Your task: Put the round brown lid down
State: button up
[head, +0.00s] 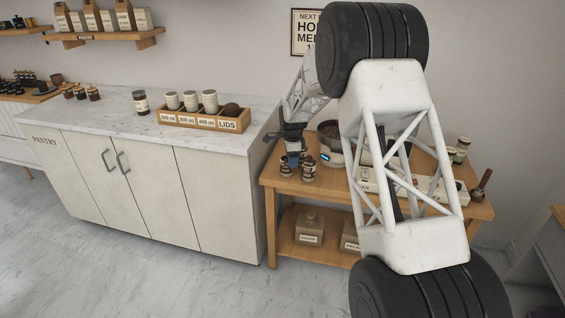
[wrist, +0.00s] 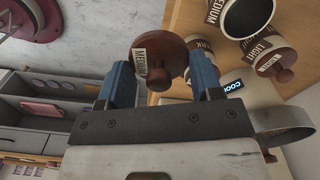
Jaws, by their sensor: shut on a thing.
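My gripper (head: 293,140) is over the left end of the wooden table. In the wrist view its two blue fingers (wrist: 165,78) are shut on the round brown lid (wrist: 172,52), which has a pale label reading MEDIUM. The lid is held clear between the fingertips. An open brown canister labelled MEDIUM (wrist: 222,38) stands to the upper right in the wrist view, its dark mouth showing. Beside it is a canister labelled LIGHT (wrist: 262,52) with its knobbed lid on. In the head view the lid is too small to make out.
The wooden table (head: 270,186) also bears canisters (head: 308,168) and a device with a blue display (wrist: 233,86).

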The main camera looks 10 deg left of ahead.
jog(key=w+a+f+n, duration=0.1)
jog(key=w+a+n, duration=0.2)
jog(key=w, duration=0.6)
jog(key=w+a+f+n, duration=0.2)
jog(key=w+a+n, duration=0.2)
jog(key=w, duration=0.6)
jog(key=shift+a, duration=0.85)
jog(key=shift+w, duration=0.1)
jog(key=shift+f, duration=3.05)
jog(key=shift+f, duration=1.9)
jog(key=shift+f, duration=0.1)
jog(key=o, duration=0.9)
